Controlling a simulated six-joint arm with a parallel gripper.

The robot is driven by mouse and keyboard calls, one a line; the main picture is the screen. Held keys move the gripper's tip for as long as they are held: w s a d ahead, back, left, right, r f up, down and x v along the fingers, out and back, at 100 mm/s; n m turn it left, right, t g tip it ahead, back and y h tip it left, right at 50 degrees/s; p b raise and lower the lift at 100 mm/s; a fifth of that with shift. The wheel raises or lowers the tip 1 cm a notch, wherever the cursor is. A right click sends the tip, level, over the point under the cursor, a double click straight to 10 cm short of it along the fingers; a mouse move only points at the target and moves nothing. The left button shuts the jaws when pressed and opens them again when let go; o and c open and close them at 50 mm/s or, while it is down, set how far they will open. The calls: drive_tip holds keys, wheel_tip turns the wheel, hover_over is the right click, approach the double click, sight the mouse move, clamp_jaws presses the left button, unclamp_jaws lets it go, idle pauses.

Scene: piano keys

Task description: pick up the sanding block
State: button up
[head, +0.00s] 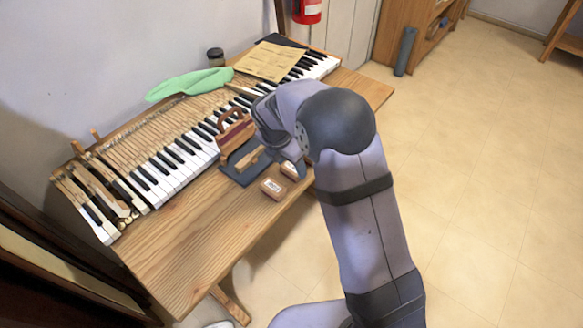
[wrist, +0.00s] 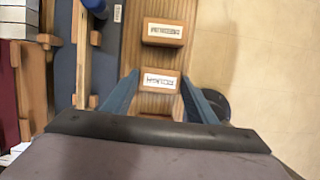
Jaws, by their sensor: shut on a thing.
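Two small brown blocks with white labels lie near the front edge of the wooden bench. The label text is too small to read surely, so I take the gripped block to be the sanding block (wrist: 158,80). My gripper (wrist: 159,84) has its blue fingers on the left and right sides of it, shut on it. In the head view the sanding block (head: 290,171) is partly hidden by my wrist. I cannot tell whether it is clear of the bench. The other labelled block (wrist: 163,32) lies apart, and also shows in the head view (head: 273,187).
A dark blue tray (head: 237,175) with wooden pieces lies beside the blocks. A red and wooden holder (head: 234,133) stands behind it. The piano keyboard (head: 170,165) runs along the bench (head: 185,240). The bench's front left is bare.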

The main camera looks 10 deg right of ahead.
sight(291, 168)
wheel_tip(291, 168, up, 10)
drive_tip(key=shift+b, duration=0.3)
idle(0.3)
